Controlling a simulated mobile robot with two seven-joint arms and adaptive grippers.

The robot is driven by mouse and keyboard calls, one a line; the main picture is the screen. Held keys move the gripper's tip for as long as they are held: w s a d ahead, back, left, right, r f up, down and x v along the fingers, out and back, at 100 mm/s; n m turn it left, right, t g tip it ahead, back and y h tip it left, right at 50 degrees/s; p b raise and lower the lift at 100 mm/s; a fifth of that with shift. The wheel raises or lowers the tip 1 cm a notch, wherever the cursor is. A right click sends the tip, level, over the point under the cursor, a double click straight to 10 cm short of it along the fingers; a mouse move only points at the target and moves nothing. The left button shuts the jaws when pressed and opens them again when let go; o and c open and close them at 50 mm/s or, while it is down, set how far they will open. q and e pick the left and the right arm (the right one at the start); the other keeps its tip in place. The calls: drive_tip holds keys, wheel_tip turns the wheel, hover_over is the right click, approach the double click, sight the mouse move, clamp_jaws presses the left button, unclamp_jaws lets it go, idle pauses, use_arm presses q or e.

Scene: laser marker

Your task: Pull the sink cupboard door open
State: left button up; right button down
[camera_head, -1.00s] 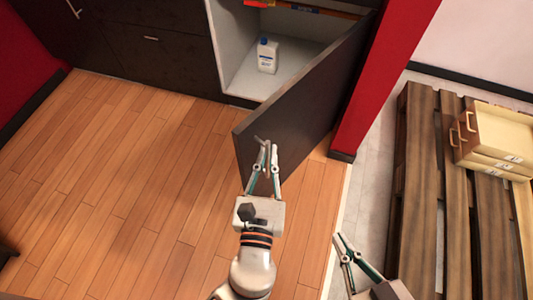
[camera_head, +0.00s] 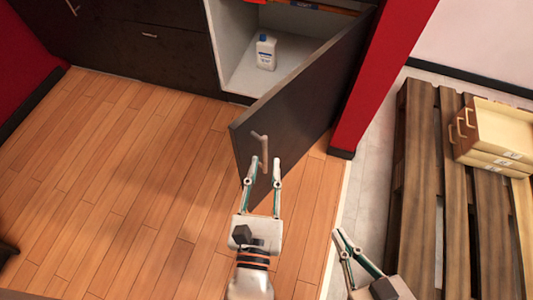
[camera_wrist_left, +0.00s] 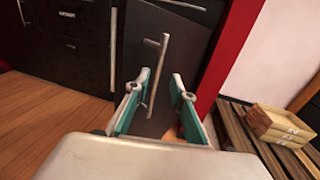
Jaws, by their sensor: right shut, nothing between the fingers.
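The dark sink cupboard door (camera_head: 300,98) stands wide open, swung out from the cupboard (camera_head: 238,60), whose pale inside shows. Its metal bar handle (camera_head: 262,152) is on the door's front face near the free edge. My left gripper (camera_head: 264,172) is open just in front of the handle, with its fingers spread and nothing held. In the left wrist view the handle (camera_wrist_left: 157,75) stands between and beyond the open fingertips (camera_wrist_left: 155,85). My right gripper (camera_head: 345,246) is low at the right, away from the door, shut and empty.
A white bottle with a blue cap (camera_head: 266,52) stands inside the cupboard. A red wall (camera_head: 372,85) is beside the hinge side. A wooden pallet (camera_head: 420,190) with wooden drawer boxes (camera_head: 495,140) is at the right. The wooden floor (camera_head: 130,190) at the left is clear.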

use_arm(q)
drive_tip(key=s, duration=0.7)
drive_tip(key=shift+s+a, duration=0.15)
drive_tip(key=shift+s, duration=0.2)
